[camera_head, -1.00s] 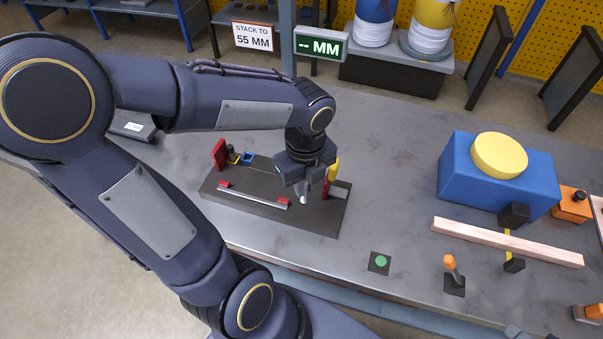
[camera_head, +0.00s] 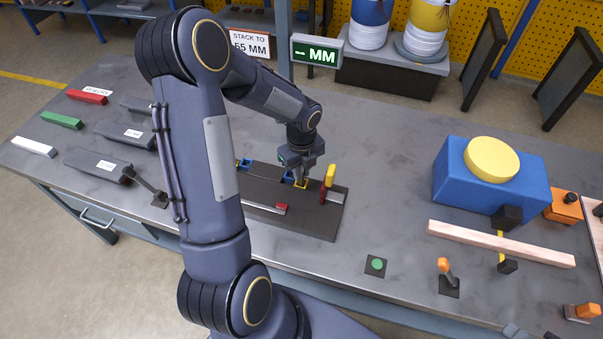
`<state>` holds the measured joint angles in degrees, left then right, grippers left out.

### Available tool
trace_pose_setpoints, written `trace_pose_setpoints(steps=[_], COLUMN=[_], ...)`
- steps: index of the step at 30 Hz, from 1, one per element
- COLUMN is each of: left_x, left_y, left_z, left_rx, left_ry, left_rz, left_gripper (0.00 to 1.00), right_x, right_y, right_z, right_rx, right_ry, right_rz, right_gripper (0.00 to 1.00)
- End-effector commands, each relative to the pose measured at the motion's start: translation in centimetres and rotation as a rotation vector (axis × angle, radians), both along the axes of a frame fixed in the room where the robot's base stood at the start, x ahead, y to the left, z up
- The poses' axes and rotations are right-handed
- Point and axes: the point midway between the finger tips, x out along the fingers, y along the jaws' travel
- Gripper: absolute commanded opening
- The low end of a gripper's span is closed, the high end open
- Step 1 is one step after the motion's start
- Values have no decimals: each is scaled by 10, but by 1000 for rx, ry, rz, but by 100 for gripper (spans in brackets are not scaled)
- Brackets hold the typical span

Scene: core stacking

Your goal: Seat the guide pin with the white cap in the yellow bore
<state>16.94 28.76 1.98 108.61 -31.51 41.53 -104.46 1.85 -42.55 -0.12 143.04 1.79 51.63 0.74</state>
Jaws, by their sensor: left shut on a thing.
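My left gripper (camera_head: 299,177) points down over the dark fixture on the bench. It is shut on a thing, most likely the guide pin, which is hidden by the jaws. I cannot make out a white cap. The yellow bore (camera_head: 301,185) is a small yellow-rimmed square on the fixture, right under the fingertips. Whether the pin is in it or above it I cannot tell. A blue bore (camera_head: 287,177) lies just left of it, partly hidden. My right gripper is not in view.
The dark fixture (camera_head: 318,224) has a red block (camera_head: 323,193) and a yellow lever (camera_head: 331,174) at its right. My left arm hides its left part. Grey trays (camera_head: 97,162) and coloured bars (camera_head: 62,120) lie left. A blue box (camera_head: 490,180) and wooden bar (camera_head: 500,244) stand right.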

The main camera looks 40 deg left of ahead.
Motion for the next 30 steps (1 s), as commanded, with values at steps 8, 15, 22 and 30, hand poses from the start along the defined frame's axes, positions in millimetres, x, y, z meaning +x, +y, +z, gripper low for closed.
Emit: trace_pose_setpoints(steps=[8, 15, 22, 30], left_x=[-1, -1, -1, -1], left_y=[-1, -1, -1, -1], left_z=[-21, -25, -24, -19], left_rx=[0, -1, -1, -1], left_ry=[0, 1, 1, 1], left_rz=[-1, -1, -1, -1], left_gripper=[0, 0, 37, 37], right_x=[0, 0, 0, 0], right_y=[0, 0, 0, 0], right_z=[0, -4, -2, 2], right_rx=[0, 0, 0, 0], right_ry=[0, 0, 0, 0], right_rz=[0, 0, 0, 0], right_gripper=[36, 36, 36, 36])
